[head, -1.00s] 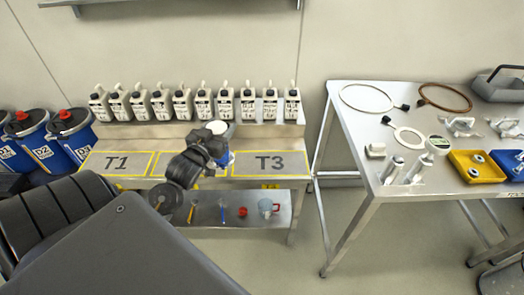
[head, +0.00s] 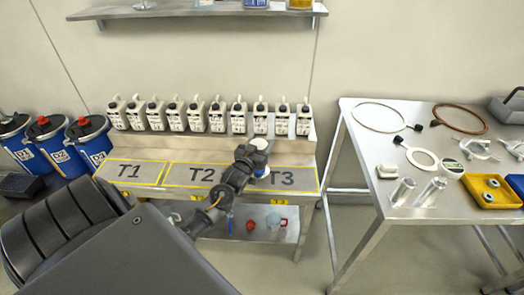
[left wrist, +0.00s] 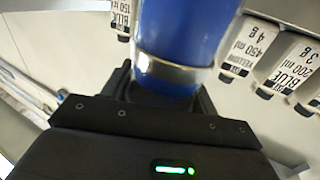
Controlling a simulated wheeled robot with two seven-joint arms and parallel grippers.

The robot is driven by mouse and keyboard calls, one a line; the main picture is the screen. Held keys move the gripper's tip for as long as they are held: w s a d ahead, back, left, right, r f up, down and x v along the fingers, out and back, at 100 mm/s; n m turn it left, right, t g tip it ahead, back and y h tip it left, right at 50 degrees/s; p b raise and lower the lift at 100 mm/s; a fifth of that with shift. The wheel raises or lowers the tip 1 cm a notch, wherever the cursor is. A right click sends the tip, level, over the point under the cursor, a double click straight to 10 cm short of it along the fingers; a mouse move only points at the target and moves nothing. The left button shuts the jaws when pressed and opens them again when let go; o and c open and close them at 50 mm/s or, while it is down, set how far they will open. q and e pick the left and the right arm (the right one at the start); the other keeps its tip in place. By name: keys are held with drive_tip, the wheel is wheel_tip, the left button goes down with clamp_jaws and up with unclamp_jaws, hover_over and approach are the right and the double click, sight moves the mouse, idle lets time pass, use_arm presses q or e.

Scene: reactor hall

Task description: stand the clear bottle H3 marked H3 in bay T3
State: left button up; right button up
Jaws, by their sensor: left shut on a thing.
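My left gripper (head: 250,164) is shut on a bottle with blue contents and a white top (head: 260,144). In the left wrist view the blue bottle (left wrist: 185,35) stands between the jaws, with a clear band near its end. No H3 mark can be read on it. In the head view it is in front of the left part of bay T3 (head: 296,180), a yellow-outlined area on the bench. I cannot tell whether its base touches the bench. My right gripper is not in view.
Several white jugs (head: 197,115) line the raised ledge behind the bays. Bays T1 (head: 150,173) and T2 (head: 185,175) are to the left. A lower shelf (head: 270,238) holds a jug and small tools. A metal table (head: 365,165) with parts stands right.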

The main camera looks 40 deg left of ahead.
use_arm(q)
drive_tip(key=shift+w+f, duration=0.15)
drive_tip(key=shift+f, duration=0.7)
drive_tip(key=shift+w+f, duration=0.1)
drive_tip(key=shift+f, duration=0.75)
drive_tip(key=shift+f, duration=0.15)
drive_tip(key=o, duration=1.7)
drive_tip(key=b+v, duration=0.1)
drive_tip(key=v, duration=1.1)
